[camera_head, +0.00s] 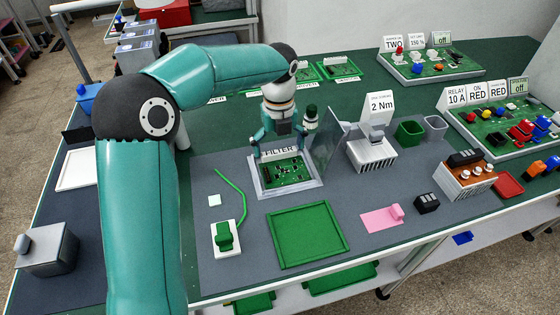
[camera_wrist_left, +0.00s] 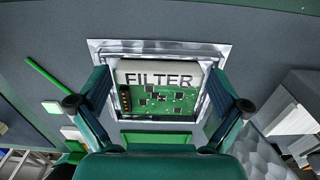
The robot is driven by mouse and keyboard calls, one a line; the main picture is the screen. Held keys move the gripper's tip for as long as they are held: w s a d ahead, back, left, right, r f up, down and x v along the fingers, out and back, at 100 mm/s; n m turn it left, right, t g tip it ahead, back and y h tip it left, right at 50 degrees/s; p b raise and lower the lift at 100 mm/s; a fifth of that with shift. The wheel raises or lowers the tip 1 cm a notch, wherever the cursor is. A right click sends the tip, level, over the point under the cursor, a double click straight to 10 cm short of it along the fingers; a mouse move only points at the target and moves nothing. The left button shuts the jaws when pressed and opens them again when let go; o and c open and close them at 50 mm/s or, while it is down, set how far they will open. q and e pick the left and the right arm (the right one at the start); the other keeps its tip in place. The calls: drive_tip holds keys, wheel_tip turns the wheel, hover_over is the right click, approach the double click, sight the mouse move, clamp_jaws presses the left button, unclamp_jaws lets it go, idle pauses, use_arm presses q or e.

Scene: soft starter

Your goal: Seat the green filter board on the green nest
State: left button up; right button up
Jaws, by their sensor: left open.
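The green filter board (camera_head: 287,172) lies flat inside a silver-grey frame (camera_head: 262,188), with a white FILTER label (camera_head: 279,151) along its far edge. In the left wrist view the board (camera_wrist_left: 158,101) shows inside the frame (camera_wrist_left: 205,50). A flat green tray with a raised rim (camera_head: 306,235) lies nearer the front and looks empty. I cannot tell which of these is the green nest. My left gripper (camera_head: 279,139) is open above the far side of the board, its fingers spread to either side of it (camera_wrist_left: 160,105). No right gripper shows.
Right of the frame stand a clear panel (camera_head: 326,146) and a 2 Nm device (camera_head: 371,151). A green stick (camera_head: 231,194) and a white block with a green top (camera_head: 225,238) lie left. A pink piece (camera_head: 382,219) lies right. Grey mat between them is free.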

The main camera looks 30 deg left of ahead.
use_arm(q)
drive_tip(key=c, duration=0.8)
drive_tip(key=shift+r, duration=0.1)
wheel_tip(320, 180, up, 20)
drive_tip(key=p, duration=0.5)
